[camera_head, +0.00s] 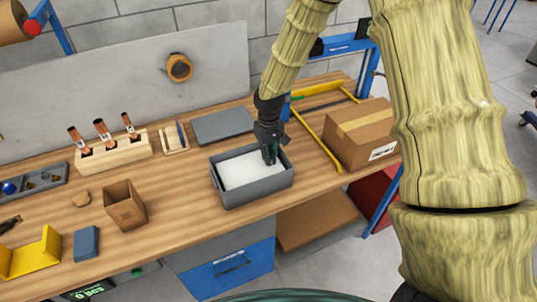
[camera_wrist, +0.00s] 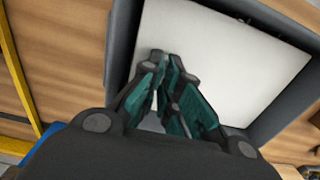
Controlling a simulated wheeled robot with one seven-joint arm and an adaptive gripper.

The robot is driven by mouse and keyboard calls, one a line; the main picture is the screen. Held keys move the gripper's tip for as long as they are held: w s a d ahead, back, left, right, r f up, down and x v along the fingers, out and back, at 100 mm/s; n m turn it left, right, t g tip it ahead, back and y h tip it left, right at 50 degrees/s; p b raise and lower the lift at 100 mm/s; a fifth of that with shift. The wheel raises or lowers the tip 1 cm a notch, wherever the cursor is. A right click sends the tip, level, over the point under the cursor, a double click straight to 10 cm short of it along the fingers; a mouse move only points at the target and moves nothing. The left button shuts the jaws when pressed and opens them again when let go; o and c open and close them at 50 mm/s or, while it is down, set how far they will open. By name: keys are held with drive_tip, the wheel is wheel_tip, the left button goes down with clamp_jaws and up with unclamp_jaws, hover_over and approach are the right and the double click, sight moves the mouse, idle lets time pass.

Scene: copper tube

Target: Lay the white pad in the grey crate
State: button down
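The grey crate (camera_head: 255,190) is an open-topped box standing on the wooden bench. The white pad (camera_head: 247,170) lies inside its walls and covers most of the opening; it looks flat, but its exact height in the crate cannot be told. My gripper (camera_head: 270,158) points down over the right part of the pad, inside the crate's outline. In the wrist view the pad (camera_wrist: 230,60) lies beyond the fingers, with the dark crate wall (camera_wrist: 121,45) at the left. My fingertips (camera_wrist: 170,62) are close together at the pad. Whether they pinch any of it is unclear.
A grey flat panel (camera_head: 222,125) lies behind the crate. A cardboard box (camera_head: 360,135) stands to the right, beyond a yellow rail (camera_head: 318,142). A small open brown box (camera_head: 124,206) and a wooden tool rack (camera_head: 113,150) stand to the left.

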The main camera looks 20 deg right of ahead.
drive_tip(key=c, duration=1.6)
unclamp_jaws()
drive_tip(key=shift+o, duration=0.2)
drive_tip(key=shift+r, duration=0.1)
wheel_tip(320, 180, up, 12)
